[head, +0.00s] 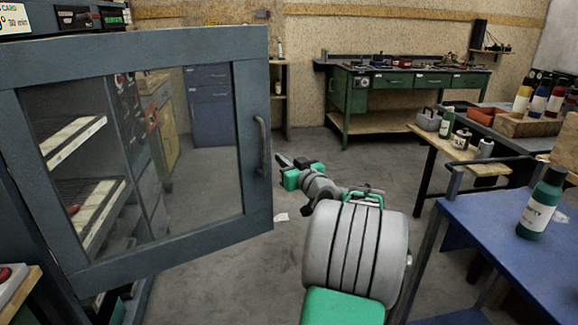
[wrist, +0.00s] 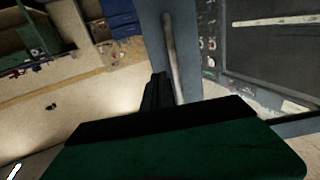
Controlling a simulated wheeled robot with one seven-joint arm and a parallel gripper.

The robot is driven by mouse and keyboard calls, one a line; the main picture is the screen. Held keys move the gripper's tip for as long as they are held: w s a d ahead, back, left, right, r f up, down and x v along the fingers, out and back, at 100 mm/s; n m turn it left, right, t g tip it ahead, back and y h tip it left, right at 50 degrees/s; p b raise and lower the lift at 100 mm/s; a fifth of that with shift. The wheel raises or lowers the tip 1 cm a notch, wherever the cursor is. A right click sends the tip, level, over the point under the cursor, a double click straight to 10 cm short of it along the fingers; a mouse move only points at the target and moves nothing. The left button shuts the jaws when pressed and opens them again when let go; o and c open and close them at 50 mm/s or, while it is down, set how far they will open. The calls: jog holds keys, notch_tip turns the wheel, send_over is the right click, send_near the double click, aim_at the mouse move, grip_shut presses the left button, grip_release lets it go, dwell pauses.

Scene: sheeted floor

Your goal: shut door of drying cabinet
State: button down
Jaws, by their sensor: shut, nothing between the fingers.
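The drying cabinet door (head: 255,80) stands open at the left in the head view, a grey-blue frame around a clear pane. Its vertical bar handle (head: 262,145) is on the door's right edge. The cabinet's wire shelves (head: 75,140) show through the pane. My gripper (head: 280,160) is shut and empty, just right of the door edge and slightly below the handle's middle. In the wrist view the handle (wrist: 173,55) rises just beyond my gripper (wrist: 156,85), close to the fingers. I cannot tell whether they touch.
A blue table (head: 490,225) with a green bottle (head: 541,205) stands at the right. A green workbench (head: 400,90) is at the back. A low shelf table (head: 470,160) holds small bottles. The floor between the door and the workbench is mostly clear.

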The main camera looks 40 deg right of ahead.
jog(key=x, duration=0.7)
jog(key=shift+w, duration=0.2)
